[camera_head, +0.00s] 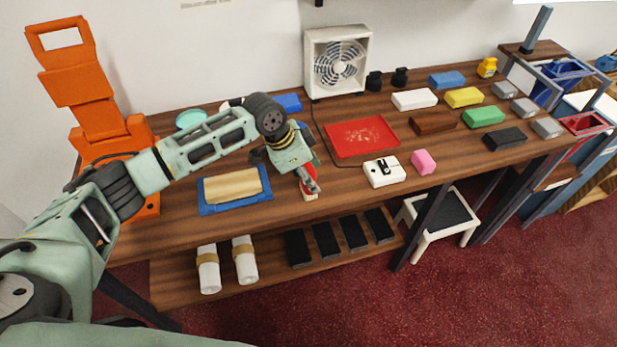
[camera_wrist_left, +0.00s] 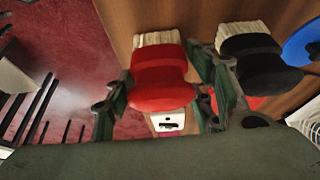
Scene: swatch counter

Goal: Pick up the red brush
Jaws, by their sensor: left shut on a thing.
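The red brush (camera_wrist_left: 163,75) has a rounded red handle and pale bristles, and it shows large in the left wrist view. My left gripper (camera_wrist_left: 160,92) has one finger on each side of the red handle and is shut on it. In the head view my left gripper (camera_head: 309,181) is low over the front of the wooden counter, right of the blue tray, and hides most of the brush. Whether the bristles touch the counter is hard to tell. My right gripper is in neither view.
A black brush (camera_wrist_left: 258,62) stands close beside the right finger. A blue tray with a tan cloth (camera_head: 235,208) lies left, a red tray (camera_head: 390,142) behind right. A fan (camera_head: 338,62) stands behind.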

